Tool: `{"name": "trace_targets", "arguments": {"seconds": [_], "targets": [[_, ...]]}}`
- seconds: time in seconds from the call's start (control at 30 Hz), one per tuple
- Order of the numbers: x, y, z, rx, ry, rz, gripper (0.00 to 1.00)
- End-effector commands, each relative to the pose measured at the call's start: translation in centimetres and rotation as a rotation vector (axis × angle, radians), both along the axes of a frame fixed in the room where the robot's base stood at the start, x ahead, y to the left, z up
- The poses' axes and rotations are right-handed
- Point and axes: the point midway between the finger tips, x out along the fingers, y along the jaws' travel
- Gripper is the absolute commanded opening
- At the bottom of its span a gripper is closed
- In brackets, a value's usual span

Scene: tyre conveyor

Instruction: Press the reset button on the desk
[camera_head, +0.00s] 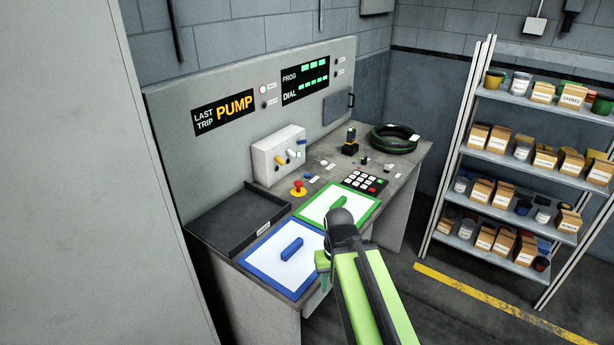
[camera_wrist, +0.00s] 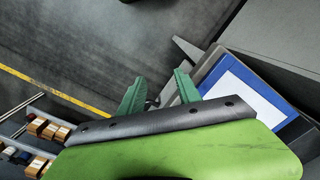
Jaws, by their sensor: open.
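The desk (camera_head: 398,190) carries several small controls, and their labels are too small to read, so I cannot tell which is the reset button. Another pale button (camera_head: 388,167) sits near the right end, beyond the keypad (camera_head: 364,182). My gripper (camera_wrist: 158,92) shows two green fingers, spread apart with nothing between them. In the head view my gripper, partly hidden by my arm, is at the desk's front edge, beside the blue-framed panel (camera_head: 264,257).
A green-framed panel (camera_head: 368,208), a dark tray (camera_head: 225,222), a lever box (camera_head: 266,160), a joystick (camera_head: 350,143) and a black tyre (camera_head: 394,138) occupy the desk. The upright display panel (camera_head: 210,88) stands behind. Shelves (camera_head: 500,157) stand right, beyond open floor.

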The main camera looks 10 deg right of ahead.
Motion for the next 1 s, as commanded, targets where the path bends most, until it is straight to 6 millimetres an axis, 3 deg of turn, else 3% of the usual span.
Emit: {"name": "trace_targets", "arguments": {"seconds": [0.03,0.3,1.0], "targets": [[0.00,0.00,0.00,0.000,0.000,0.000,0.33],[0.00,0.00,0.00,0.000,0.000,0.000,0.00],[0.00,0.00,0.00,0.000,0.000,0.000,0.00]]}}
